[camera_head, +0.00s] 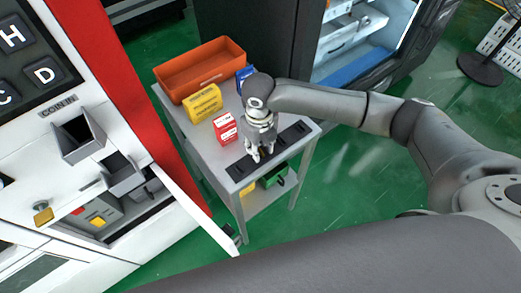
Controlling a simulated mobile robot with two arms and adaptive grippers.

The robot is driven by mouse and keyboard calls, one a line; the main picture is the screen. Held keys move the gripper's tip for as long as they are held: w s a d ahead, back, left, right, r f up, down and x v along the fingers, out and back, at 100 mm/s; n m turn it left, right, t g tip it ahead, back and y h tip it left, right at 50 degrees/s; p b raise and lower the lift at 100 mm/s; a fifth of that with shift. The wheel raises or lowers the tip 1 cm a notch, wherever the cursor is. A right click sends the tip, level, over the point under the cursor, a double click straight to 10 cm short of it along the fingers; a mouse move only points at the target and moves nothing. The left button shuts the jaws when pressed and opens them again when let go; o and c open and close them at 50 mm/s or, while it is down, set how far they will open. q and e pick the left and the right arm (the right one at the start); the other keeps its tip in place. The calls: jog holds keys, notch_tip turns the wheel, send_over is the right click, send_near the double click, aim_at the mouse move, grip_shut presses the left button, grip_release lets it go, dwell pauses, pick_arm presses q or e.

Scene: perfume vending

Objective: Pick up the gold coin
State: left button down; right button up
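My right gripper (262,154) points down over the black slotted tray (242,169) on the grey table. Its fingertips are close to the tray. The view is too small to show how far apart they are or whether anything is between them. No gold coin can be made out clearly on the tray; the part under the gripper is hidden. My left gripper is not in view.
Near the tray on the table (217,165) stand a red and white box (225,128), a yellow box (203,102), a blue box (242,77) and an orange bin (200,70). The vending machine (110,85) with a coin inlet (78,137) stands at left.

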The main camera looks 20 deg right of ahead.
grip_shut()
jog(key=shift+r, duration=0.1)
dwell(0.3)
